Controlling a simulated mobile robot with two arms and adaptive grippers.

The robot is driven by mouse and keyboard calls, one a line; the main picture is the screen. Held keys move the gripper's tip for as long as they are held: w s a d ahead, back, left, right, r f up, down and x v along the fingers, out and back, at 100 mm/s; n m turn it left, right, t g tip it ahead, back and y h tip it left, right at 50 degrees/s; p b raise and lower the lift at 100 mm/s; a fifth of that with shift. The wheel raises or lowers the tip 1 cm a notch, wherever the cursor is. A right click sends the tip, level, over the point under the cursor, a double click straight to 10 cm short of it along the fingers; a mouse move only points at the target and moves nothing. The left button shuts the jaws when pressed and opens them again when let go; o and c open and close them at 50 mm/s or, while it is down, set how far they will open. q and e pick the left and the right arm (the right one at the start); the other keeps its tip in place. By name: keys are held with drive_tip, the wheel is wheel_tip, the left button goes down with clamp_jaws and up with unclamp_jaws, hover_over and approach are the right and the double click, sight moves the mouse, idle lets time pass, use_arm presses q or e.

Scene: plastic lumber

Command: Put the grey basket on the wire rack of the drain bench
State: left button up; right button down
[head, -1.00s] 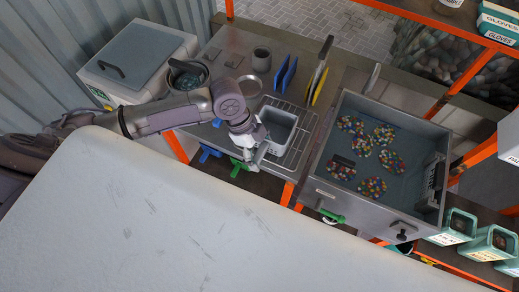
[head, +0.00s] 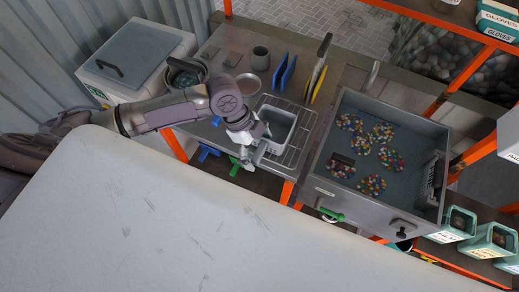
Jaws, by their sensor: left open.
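The grey basket (head: 282,118) is a small open box with a pale rim. It sits upright on the wire rack (head: 303,127) of the drain bench (head: 233,40), at the bench's front right. The arm hides part of the basket's left side. My left gripper (head: 250,160) is open at the front left of the basket, close to its near corner and over the bench's front edge. It holds nothing that I can see. Whether a finger still touches the basket cannot be told. My right gripper is not in view.
Right of the rack is a big grey tub (head: 330,150) holding several clusters of coloured pellets. Blue and yellow upright plates (head: 286,72), a grey cup (head: 260,58) and a round dish (head: 248,84) stand behind. A lidded white box (head: 135,65) is at left.

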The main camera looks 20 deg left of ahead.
use_arm(q)
drive_tip(key=v, duration=1.1)
drive_tip(key=shift+n+t, duration=0.5)
drive_tip(key=shift+n, duration=0.3)
drive_tip(key=d+f, duration=0.1)
drive_tip(key=s+d+f, duration=0.1)
drive_tip(key=d, duration=0.1)
drive_tip(key=s+d+f, duration=0.1)
drive_tip(key=d, duration=0.1)
drive_tip(key=shift+s+d+f, duration=0.1)
drive_tip(key=shift+s+d, duration=0.05)
drive_tip(key=shift+s, duration=0.05)
drive_tip(key=s+a+f+n+t+y, duration=0.4)
drive_tip(key=s+a+n, duration=0.3)
drive_tip(key=s+n, duration=0.6)
wheel_tip(320, 180, down, 29)
drive_tip(key=w+n+g+b, duration=0.2)
drive_tip(key=g+b, duration=0.1)
drive_tip(key=s+a+f+b, duration=0.2)
drive_tip(key=s+f, duration=1.5)
drive_tip(key=f, duration=0.2)
drive_tip(key=shift+a+f+m+g+y, duration=0.25)
drive_tip(key=shift+m+g+y, duration=0.05)
drive_tip(key=shift+g, duration=0.1)
